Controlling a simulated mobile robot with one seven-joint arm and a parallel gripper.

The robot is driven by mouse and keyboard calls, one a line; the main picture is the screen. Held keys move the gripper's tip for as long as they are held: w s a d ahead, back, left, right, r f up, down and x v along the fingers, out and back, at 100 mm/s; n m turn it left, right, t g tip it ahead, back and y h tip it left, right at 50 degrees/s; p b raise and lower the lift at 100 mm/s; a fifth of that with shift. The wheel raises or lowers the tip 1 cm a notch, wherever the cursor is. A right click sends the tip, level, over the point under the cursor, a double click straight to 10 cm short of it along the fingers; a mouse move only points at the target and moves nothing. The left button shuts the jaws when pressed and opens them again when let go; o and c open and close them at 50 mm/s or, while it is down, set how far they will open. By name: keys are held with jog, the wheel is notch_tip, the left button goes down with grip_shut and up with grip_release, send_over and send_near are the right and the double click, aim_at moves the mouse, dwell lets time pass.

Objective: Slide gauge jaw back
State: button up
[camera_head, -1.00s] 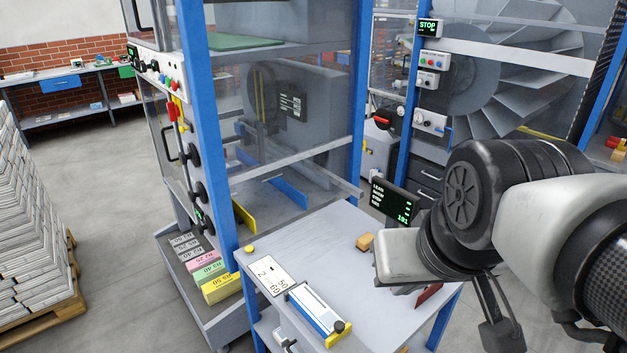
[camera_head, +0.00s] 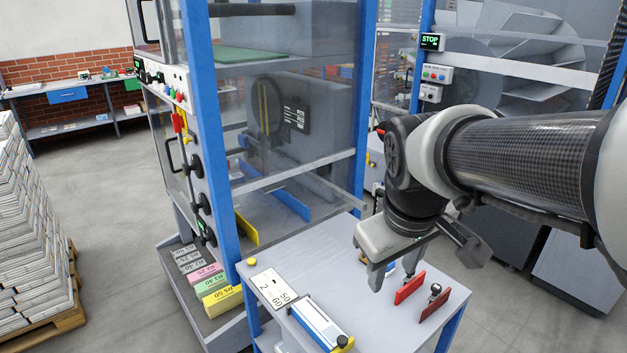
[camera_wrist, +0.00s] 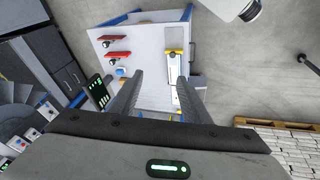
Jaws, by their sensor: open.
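The gauge (camera_head: 318,320) is a long white and blue block with a yellow end piece at the table's near edge; the bottom of the head view cuts off part of that end. In the wrist view the gauge (camera_wrist: 174,70) lies just right of centre, its yellow end at the top. My gripper (camera_head: 393,272) points down above the table, right of the gauge in the head view. The right finger partly covers the gauge's lower part there.
Two upright red plates, one bright (camera_head: 410,288) and one darker (camera_head: 434,306), stand right of my gripper with black knobs. A number card (camera_head: 272,287) lies left of the gauge. A blue-framed machine (camera_head: 197,100) rises behind the table. The tabletop's middle (camera_head: 315,252) is mostly clear.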

jog(key=w+a+f+n+g+b, duration=0.1)
jog(key=w+f+n+g, duration=0.1)
jog(key=w+f+n, duration=0.6)
jog(key=n+g, duration=0.2)
jog(key=n, duration=0.2)
send_over(343, 339)
notch_tip(343, 339, down, 16)
jog(key=r, duration=0.1)
jog(key=shift+y, duration=0.4)
notch_tip(343, 339, down, 17)
jog(key=shift+r+b, duration=0.1)
jog(key=shift+b, duration=0.6)
jog(key=shift+a, duration=0.1)
grip_shut()
